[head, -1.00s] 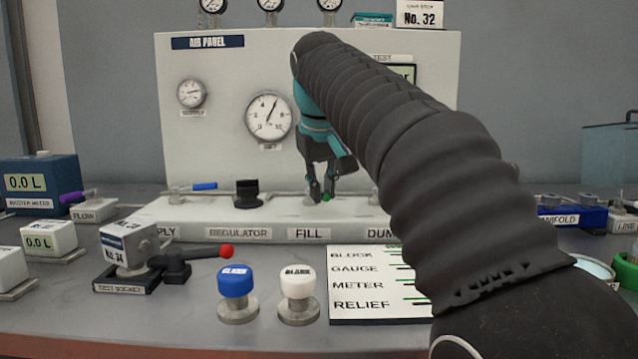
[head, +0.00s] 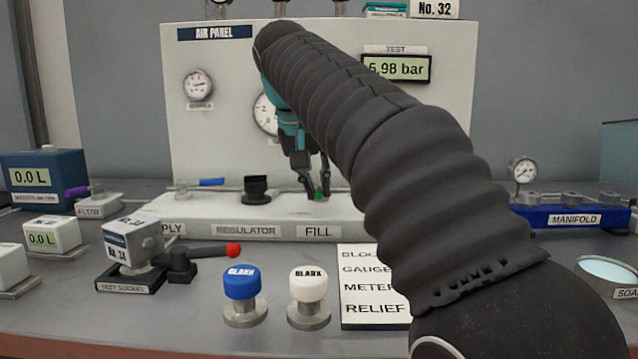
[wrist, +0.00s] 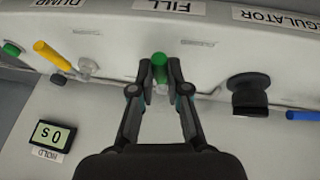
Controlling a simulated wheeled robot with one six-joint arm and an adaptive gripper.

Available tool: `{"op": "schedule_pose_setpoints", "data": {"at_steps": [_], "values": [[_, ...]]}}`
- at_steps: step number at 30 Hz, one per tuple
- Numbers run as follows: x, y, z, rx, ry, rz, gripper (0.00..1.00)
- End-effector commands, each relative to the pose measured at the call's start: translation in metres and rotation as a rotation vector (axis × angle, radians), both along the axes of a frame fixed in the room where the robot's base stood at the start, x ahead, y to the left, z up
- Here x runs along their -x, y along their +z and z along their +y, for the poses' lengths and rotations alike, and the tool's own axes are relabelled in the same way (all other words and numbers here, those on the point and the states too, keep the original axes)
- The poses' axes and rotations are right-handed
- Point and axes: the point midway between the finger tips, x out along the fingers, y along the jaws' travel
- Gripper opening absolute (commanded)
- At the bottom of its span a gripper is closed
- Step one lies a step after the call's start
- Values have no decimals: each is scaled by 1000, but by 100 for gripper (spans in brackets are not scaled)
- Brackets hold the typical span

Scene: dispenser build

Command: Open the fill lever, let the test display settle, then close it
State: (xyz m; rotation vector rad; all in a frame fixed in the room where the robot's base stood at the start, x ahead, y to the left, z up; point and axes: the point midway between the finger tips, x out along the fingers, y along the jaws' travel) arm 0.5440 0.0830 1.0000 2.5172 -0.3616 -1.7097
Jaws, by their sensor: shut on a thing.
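The fill lever (head: 318,194) shows as a green-tipped handle behind the FILL label (head: 319,231). My gripper (head: 314,190) is shut on its green end. In the wrist view, which is upside down, both fingertips (wrist: 159,88) close around the green lever (wrist: 160,62), which points toward the FILL label. The lever's base is mostly hidden by the fingers. The TEST display (head: 396,68) at the upper right of the panel reads about 5.98 bar, its left edge close to my arm. The HOLD display (wrist: 50,136) reads 0 S in the wrist view.
In the wrist view, a yellow lever (wrist: 52,56) is on the DUMP side and a black regulator knob (wrist: 248,94) on the other. A blue supply lever (head: 211,182) lies further left. A test socket with a red-tipped handle (head: 232,250) and blank caps (head: 240,284) stand in front.

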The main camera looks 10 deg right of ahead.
Motion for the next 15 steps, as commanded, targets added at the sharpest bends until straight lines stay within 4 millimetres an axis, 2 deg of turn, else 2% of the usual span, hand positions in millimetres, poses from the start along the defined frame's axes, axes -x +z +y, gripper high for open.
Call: {"op": "schedule_pose_setpoints", "data": {"at_steps": [5,6,8,9,15], "values": [[0,1,1,-2,2,-2,0],[0,1,1,-2,2,-2,22],[0,1,1,-2,2,-2,37],[0,1,1,-2,2,-1,40],[0,0,0,-1,2,-1,40]]}}
